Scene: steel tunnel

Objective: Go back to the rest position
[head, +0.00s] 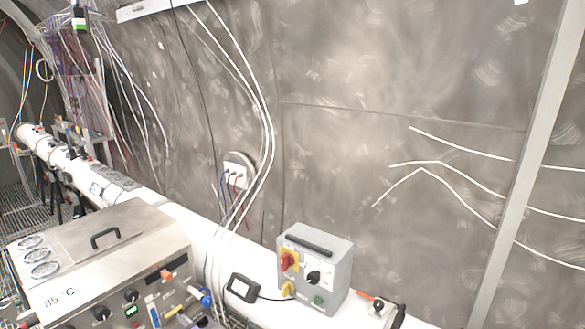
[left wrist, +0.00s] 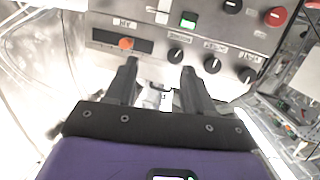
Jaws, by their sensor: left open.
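My left gripper (left wrist: 159,72) shows in the left wrist view with its two dark fingers apart and nothing between them. It points at the front panel of a steel control box (left wrist: 145,37), with knobs, an orange button (left wrist: 126,43) and a lit green switch (left wrist: 188,21) beyond the fingertips. I cannot tell how far the fingertips are from the panel. Neither gripper shows in the head view. My right gripper is in no view.
In the head view, a steel box marked 85 °C (head: 75,265) stands at the lower left. A grey switch box (head: 322,268) stands on a white pipe (head: 225,245) along the wall. Loose white cables (head: 255,100) hang before the wall. A slanted metal post (head: 530,165) stands at right.

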